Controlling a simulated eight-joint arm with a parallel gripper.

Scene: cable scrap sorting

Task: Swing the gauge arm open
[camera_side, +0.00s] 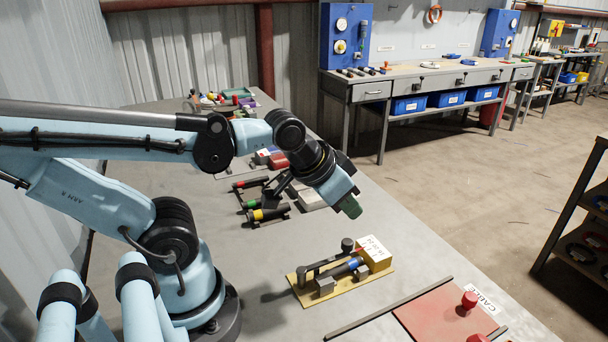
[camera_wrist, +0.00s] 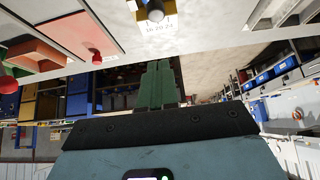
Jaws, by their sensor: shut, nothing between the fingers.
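The gauge has a yellow base plate (camera_side: 318,299) on the bench and a yellow block with printed numbers (camera_side: 377,254). Its dark gauge arm (camera_side: 323,263) lies along the plate, with a dark round knob (camera_side: 347,244) near the block. A blue cylinder (camera_side: 347,268) lies beside the arm. In the wrist view, the knob (camera_wrist: 155,13) and the numbered block (camera_wrist: 158,26) show at the top edge; the rest is cut off. My gripper (camera_side: 350,207) is shut and empty, above the bench and apart from the gauge. Its green fingers (camera_wrist: 157,68) are together in the wrist view.
A red board (camera_side: 430,315) with red knobs (camera_side: 469,299) and a dark edge bar (camera_side: 390,309) lies right of the gauge. Red, green and yellow-banded cylinders (camera_side: 268,214) lie on a rack behind it.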

